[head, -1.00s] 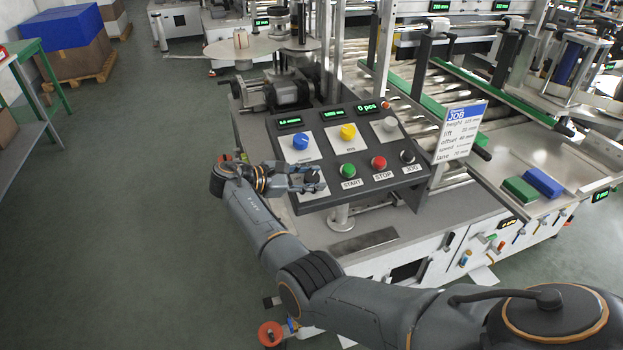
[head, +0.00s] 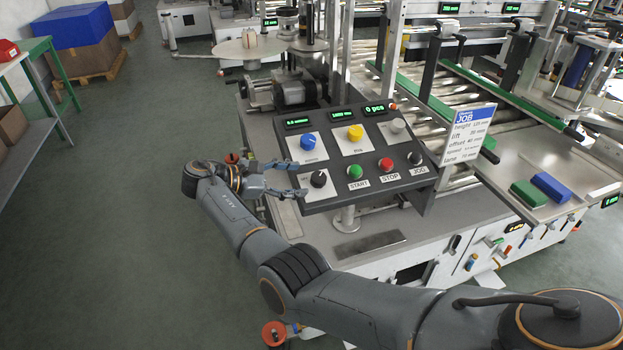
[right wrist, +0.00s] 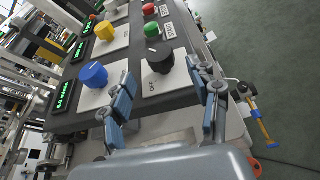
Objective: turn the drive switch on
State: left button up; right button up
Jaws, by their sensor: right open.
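A black rotary knob (head: 319,178) sits on a white plate at the lower left of the dark control panel (head: 335,195), and I take it for the drive switch. A pale mark shows on its top. In the right wrist view the knob (right wrist: 160,58) stands just beyond the fingertips. My right gripper (head: 299,179) is open and empty, its two fingers pointing at the knob from the left, with a small gap to it. The fingers also show in the right wrist view (right wrist: 168,100). My left gripper is not in view.
The panel also carries a blue knob (head: 307,142), a yellow knob (head: 355,132), a green START button (head: 354,171), a red STOP button (head: 386,164) and a black JOG knob (head: 414,158). A JOB sign (head: 468,133) stands to the right. Open floor lies left.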

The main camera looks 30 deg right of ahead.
jog(key=v, duration=0.4)
jog(key=shift+a+r, duration=0.1)
jog(key=shift+a, duration=0.25)
